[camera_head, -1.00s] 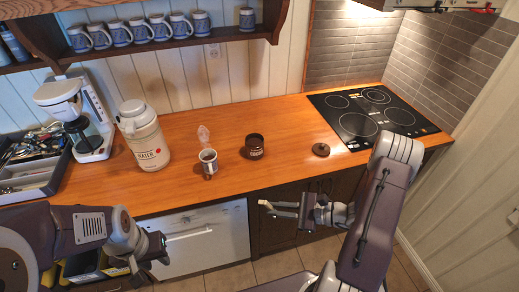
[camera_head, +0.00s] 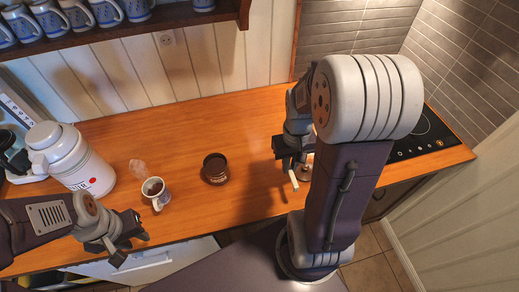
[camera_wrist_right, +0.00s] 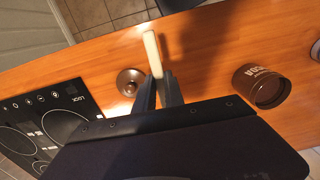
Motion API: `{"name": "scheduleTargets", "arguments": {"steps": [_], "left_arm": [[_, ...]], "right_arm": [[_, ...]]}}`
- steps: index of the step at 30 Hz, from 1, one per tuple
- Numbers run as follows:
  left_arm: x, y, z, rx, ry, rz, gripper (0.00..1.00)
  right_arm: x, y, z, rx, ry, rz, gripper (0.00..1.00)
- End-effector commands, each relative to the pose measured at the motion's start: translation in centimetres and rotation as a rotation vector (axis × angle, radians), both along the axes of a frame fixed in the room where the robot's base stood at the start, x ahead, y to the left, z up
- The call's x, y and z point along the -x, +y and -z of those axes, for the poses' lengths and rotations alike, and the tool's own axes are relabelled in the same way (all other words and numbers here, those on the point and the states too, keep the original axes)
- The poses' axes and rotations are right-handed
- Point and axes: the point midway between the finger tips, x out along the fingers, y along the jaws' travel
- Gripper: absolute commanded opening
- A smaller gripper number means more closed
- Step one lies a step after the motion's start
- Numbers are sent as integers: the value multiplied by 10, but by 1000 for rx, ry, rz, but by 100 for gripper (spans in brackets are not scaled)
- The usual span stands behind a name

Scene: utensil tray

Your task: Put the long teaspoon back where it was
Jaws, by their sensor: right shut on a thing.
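My right gripper (camera_wrist_right: 158,88) is shut on a slim, pale, bar-like piece (camera_wrist_right: 152,52), which I take to be part of the long teaspoon. Its pale end sticks out past the dark fingers. In the head view my right gripper (camera_head: 292,165) is over the counter, right of the dark cocoa jar (camera_head: 215,170), with the pale end (camera_head: 294,182) pointing down and toward the front. The rest of the spoon is hidden. My left gripper (camera_head: 130,246) is open and empty near the counter's front edge, below the steaming mug (camera_head: 155,192). The utensil tray is out of view.
A round brown lid (camera_wrist_right: 130,82) lies on the counter close to my right fingers. The cooktop (camera_wrist_right: 40,120) is beside it. A white water jug (camera_head: 75,160) stands at left, and a shelf of blue mugs (camera_head: 108,12) hangs above. The wooden counter (camera_head: 240,120) is clear behind the jar.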

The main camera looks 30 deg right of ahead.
Motion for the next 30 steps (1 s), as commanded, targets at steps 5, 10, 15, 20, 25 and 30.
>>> {"name": "scheduleTargets", "arguments": {"steps": [5, 10, 15, 20, 25, 30], "left_arm": [[0, 0, 0, 0, 0, 0, 33], [0, 0, -2, 0, 0, 0, 33], [0, 0, -8, 0, 0, 0, 33], [0, 0, -13, 0, 0, 0, 33], [0, 0, -13, 0, 0, 0, 33], [0, 0, -17, 0, 0, 0, 33]], "right_arm": [[-3, -4, -4, 9, -14, -23, 0], [-26, 7, 13, 4, -6, -29, 0], [-71, 23, 42, 5, -6, -26, 0], [-103, 33, 61, 5, -9, -22, 0], [-112, 36, 68, 6, -11, -21, 0], [-110, 37, 88, 4, -5, -20, 0]]}}
